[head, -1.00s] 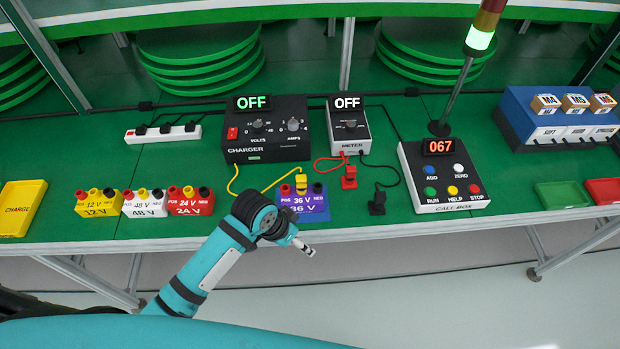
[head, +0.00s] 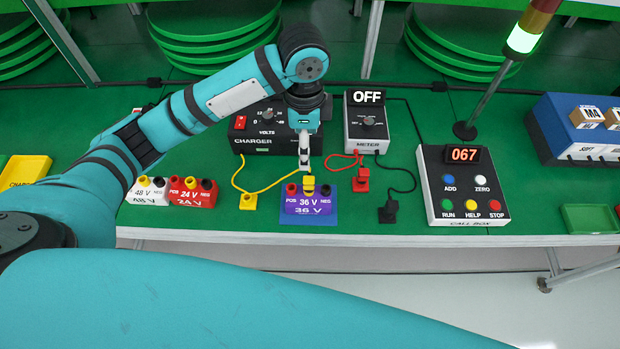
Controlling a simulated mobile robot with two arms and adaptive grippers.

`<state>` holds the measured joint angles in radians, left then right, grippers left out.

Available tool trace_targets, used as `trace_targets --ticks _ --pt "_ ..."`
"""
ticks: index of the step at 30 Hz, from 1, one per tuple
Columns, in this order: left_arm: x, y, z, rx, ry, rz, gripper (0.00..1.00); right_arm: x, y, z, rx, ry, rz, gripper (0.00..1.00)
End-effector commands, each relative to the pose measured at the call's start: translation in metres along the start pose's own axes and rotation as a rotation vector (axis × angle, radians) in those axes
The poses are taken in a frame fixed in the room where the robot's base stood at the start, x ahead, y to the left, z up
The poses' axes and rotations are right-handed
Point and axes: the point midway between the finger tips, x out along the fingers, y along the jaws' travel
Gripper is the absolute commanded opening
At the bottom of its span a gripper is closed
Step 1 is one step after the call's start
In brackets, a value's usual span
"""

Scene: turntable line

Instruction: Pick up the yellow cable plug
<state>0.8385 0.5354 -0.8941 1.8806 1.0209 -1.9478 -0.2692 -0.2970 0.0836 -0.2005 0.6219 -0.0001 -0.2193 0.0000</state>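One yellow cable plug (head: 309,186) stands on top of the purple 36 V battery (head: 309,206), between its red and dark terminals. A second yellow plug (head: 248,202) sits on the green table to the left, at the end of a yellow cable. My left gripper (head: 304,165) points down just above the plug on the battery. Its fingers show edge-on as one narrow shape, so their opening and any contact with the plug cannot be told. My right gripper is not in view.
The charger (head: 257,144) is partly hidden behind my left arm. The meter (head: 367,130), red plug (head: 360,184) and black plug (head: 388,212) are right of the battery. The call box (head: 465,205) is farther right. The red 24 V battery (head: 193,191) is left.

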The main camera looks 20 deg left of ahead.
Motion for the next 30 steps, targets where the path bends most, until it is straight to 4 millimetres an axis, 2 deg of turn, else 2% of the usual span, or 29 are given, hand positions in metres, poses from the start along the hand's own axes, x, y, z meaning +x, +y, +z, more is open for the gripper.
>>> trace_targets --ticks 5,12,20,27,30 --pt "0.040 0.001 0.000 -0.003 -0.003 0.005 0.73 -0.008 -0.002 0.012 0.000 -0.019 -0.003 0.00" --pt "0.084 0.000 -0.001 -0.003 0.000 0.002 0.73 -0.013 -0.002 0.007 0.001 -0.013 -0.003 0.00" --pt "0.102 -0.001 -0.003 -0.003 0.002 0.001 0.73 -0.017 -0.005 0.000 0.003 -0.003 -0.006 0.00" --pt "0.137 -0.002 -0.005 -0.004 0.000 0.002 0.73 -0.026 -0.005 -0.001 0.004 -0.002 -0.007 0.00" --pt "0.145 -0.003 -0.006 -0.002 0.001 -0.001 0.73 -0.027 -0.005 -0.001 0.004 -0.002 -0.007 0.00"
